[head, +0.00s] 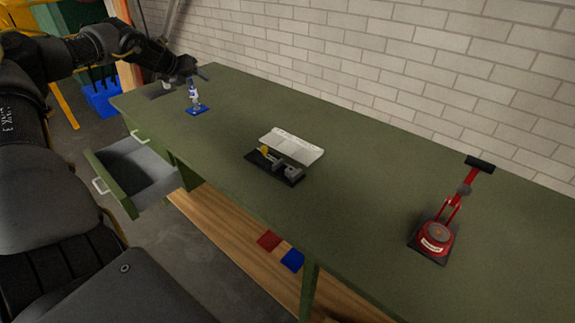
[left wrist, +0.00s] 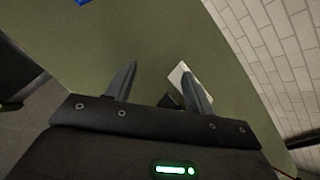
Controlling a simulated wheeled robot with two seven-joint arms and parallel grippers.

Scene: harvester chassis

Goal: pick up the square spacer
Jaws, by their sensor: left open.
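I cannot make out a square spacer for certain in either view. A black tray (head: 277,170) on the green workbench holds small grey parts (head: 290,170) and a yellowish part (head: 265,149); they are too small to tell apart. My left gripper (head: 202,73) is at the far left end of the bench, beyond the tray and well apart from it. In the left wrist view the gripper (left wrist: 158,67) is open with nothing between its fingers. The right finger partly hides a white panel (left wrist: 176,76). My right gripper is not in view.
A white panel (head: 292,146) lies behind the tray. A small bottle-like item (head: 193,93) stands on a blue pad (head: 197,110) near my left gripper. A red device (head: 437,237) stands at right. A drawer (head: 142,168) hangs open at left. The bench (head: 350,190) between is clear.

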